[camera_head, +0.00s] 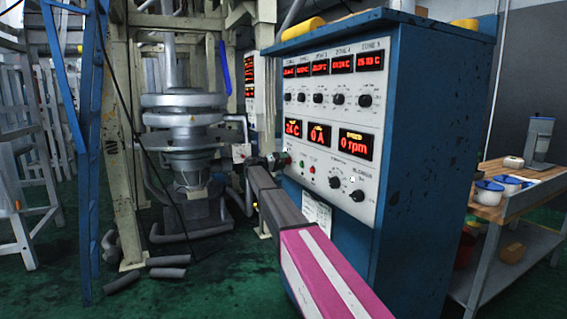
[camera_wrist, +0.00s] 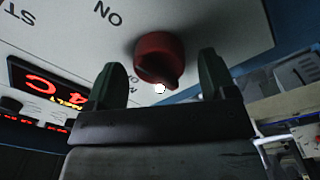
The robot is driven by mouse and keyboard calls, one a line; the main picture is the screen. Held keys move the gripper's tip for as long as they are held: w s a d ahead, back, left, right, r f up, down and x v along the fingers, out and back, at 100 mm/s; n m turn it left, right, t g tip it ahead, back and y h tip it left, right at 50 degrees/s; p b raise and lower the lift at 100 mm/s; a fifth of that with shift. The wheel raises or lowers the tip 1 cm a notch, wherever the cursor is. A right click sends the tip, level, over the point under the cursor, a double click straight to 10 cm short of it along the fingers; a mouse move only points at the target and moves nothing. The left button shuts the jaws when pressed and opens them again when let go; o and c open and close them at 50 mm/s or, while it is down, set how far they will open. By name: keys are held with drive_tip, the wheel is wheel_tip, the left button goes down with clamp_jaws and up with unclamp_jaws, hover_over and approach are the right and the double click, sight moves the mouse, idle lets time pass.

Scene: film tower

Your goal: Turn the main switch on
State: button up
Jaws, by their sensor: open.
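The main switch appears to be the red rotary knob (camera_wrist: 158,55) on the light control panel (camera_wrist: 215,25) in the wrist view. Its narrow end points down and slightly right in that picture. An "ON" label is above left of it, and another label below left is partly hidden. My gripper (camera_wrist: 161,72) is open, with one dark green finger on each side of the knob and gaps visible at both sides. I cannot tell how deep the fingers reach. In the head view my gripper (camera_head: 271,162) is at the panel's lower left edge, largely hiding the knob.
The blue cabinet (camera_head: 430,130) carries displays, black knobs (camera_head: 338,99) and small red and green buttons. Metal tower posts (camera_head: 122,150) stand to the left. A wooden-topped bench (camera_head: 515,190) with containers is on the right. Loose grey cylinders (camera_head: 170,261) lie on the green floor.

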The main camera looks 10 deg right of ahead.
drive_tip(key=v, duration=1)
drive_tip(key=shift+a, duration=0.15)
drive_tip(key=s+d+f+n+g+y, duration=0.2)
drive_tip(key=s+d+f+y, duration=0.3)
drive_tip(key=s+f, duration=0.75)
drive_tip(key=s+d+f+n+g+y, duration=0.1)
drive_tip(key=s+d+f+y, duration=0.2)
drive_tip(key=s+d+f, duration=0.7)
drive_tip(key=s+a+f+g+y, duration=0.1)
drive_tip(key=s+f+y, duration=0.2)
drive_tip(key=s, duration=0.7)
drive_tip(key=s+a+f+g+y, duration=0.1)
drive_tip(key=s+a+f+y, duration=0.1)
drive_tip(key=s+f, duration=0.5)
drive_tip(key=s+a+f+y, duration=0.1)
drive_tip(key=s+f+y, duration=0.3)
drive_tip(key=s, duration=1)
drive_tip(key=shift+s+a+f+g+y, duration=0.3)
drive_tip(key=shift+s+a+f+g, duration=0.1)
drive_tip(key=shift+f, duration=0.1)
